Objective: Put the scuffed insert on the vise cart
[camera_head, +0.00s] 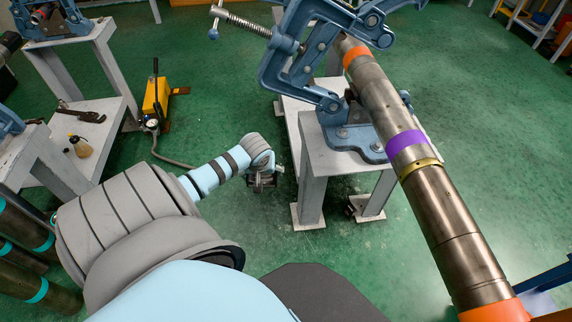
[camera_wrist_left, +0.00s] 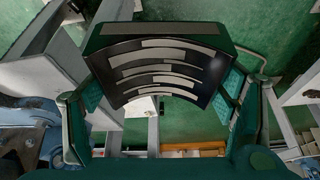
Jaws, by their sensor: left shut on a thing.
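My left gripper (camera_head: 262,180) hangs low in front of the grey vise stand in the head view. In the left wrist view its fingers (camera_wrist_left: 160,112) are shut on the insert (camera_wrist_left: 165,72), a dark green block with a curved black face crossed by pale grey strips. I cannot tell whether these marks are scuffs. In the head view the insert is too small to make out. A grey stand (camera_head: 345,158) carries a blue vise (camera_head: 285,62). At the left, grey benches with a low shelf (camera_head: 108,138) carry blue vises; I cannot tell which is the vise cart. My right gripper is not seen.
A long pipe (camera_head: 440,215) with orange and purple bands runs through the middle vise to the lower right. A pipe wrench (camera_head: 82,115) and a small bottle (camera_head: 80,146) are on the left shelf. A yellow pump (camera_head: 156,98) stands on the green floor. Pipes lie lower left.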

